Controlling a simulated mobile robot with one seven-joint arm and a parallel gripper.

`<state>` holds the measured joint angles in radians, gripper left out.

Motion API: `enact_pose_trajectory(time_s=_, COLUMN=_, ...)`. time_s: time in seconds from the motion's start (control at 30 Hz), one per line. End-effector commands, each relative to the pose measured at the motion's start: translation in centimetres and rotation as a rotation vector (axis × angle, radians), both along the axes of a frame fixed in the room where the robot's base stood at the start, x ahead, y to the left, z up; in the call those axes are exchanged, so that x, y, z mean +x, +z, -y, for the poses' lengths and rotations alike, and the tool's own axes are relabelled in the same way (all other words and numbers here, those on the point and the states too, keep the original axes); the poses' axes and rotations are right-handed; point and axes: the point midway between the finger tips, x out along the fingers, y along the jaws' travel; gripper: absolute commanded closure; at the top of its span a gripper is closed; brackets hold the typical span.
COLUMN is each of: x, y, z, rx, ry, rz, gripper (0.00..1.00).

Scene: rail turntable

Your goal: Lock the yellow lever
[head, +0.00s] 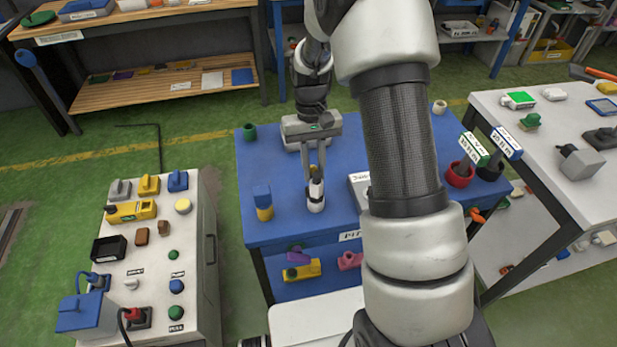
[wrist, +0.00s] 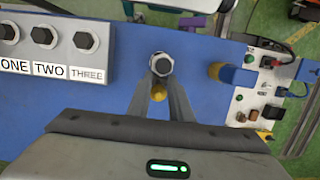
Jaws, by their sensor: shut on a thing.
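On the white cabinet at the left in the head view, a small yellow lever-like piece (head: 149,184) stands between a grey one and a blue one. A longer yellow unit with a dark knob (head: 132,211) lies just in front; I cannot tell which is the yellow lever. My gripper (head: 316,180) is over the blue table, away from the cabinet, pointing down. It is shut on a small white piece with a dark band (head: 316,204).
A blue block on a yellow cylinder (head: 263,202) stands left of my gripper. A panel with hexagonal pegs labelled ONE, TWO, THREE (wrist: 52,74) is on the table (head: 330,224). Red and black cups (head: 459,174) hold labelled items at the right. Floor separates table and cabinet.

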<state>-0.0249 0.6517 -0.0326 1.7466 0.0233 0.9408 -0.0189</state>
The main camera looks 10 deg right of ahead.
Motion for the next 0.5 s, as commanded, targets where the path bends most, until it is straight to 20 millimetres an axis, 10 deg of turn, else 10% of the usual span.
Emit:
enact_pose_trajectory(time_s=0.1, x=-2.37, y=-0.82, z=0.01, rx=0.0, ry=0.0, rz=-0.071, gripper=0.94)
enact_pose_trajectory(time_s=0.23, x=-2.32, y=-0.79, z=0.01, rx=0.0, ry=0.0, rz=-0.069, gripper=0.62)
enact_pose_trajectory(time_s=0.5, x=-1.96, y=-0.54, z=0.0, rx=0.0, ry=0.0, rz=-0.058, gripper=0.62)
